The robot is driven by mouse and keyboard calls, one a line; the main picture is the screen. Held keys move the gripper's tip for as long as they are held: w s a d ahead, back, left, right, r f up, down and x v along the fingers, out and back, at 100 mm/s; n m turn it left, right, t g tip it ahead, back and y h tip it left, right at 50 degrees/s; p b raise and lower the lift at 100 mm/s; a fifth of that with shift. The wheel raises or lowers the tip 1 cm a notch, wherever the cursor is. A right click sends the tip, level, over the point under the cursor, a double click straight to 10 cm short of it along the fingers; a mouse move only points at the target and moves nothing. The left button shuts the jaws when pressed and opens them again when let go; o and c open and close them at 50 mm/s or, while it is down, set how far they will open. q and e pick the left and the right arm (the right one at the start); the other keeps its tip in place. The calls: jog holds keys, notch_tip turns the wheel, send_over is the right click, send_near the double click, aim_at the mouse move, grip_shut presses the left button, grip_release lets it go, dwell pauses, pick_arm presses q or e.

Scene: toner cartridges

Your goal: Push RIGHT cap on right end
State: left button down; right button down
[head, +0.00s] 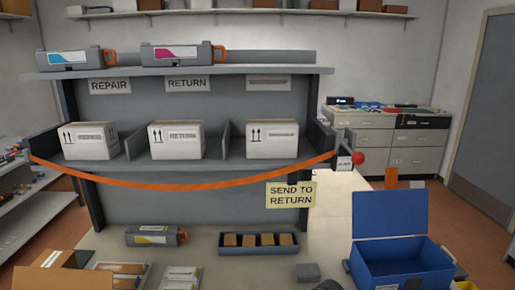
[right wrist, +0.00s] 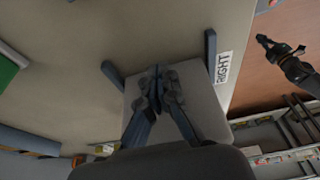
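The grey toner cartridge (head: 155,236), with a yellow-marked label and an orange part at its right end, lies on the table in the head view. In the right wrist view my right gripper (right wrist: 160,82) is over a light grey tray (right wrist: 205,120) with a RIGHT label (right wrist: 223,67). Its fingers are close together, and I cannot tell whether a cap is between them. No loose cap can be made out. A dark jointed part at the upper right of that view looks like my left gripper (right wrist: 282,52), over the brown floor; its finger state is unclear.
A dark tray with several brown blocks (head: 258,240) stands right of the cartridge. An open blue box (head: 388,215) is at the right. An open carton (head: 60,260) is at the lower left. Shelves with white boxes (head: 176,140) and an orange strap stand behind.

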jog(key=shift+a, duration=2.05)
jog(key=shift+s+a, duration=0.1)
jog(key=shift+a, duration=0.05)
jog(key=shift+d+r+p, duration=0.1)
jog(key=shift+d+p, duration=0.45)
jog(key=shift+d, duration=1.45)
notch_tip(320, 180, up, 8)
jog(key=p, duration=0.7)
jog(key=shift+p, duration=0.4)
jog(key=shift+f, duration=0.2)
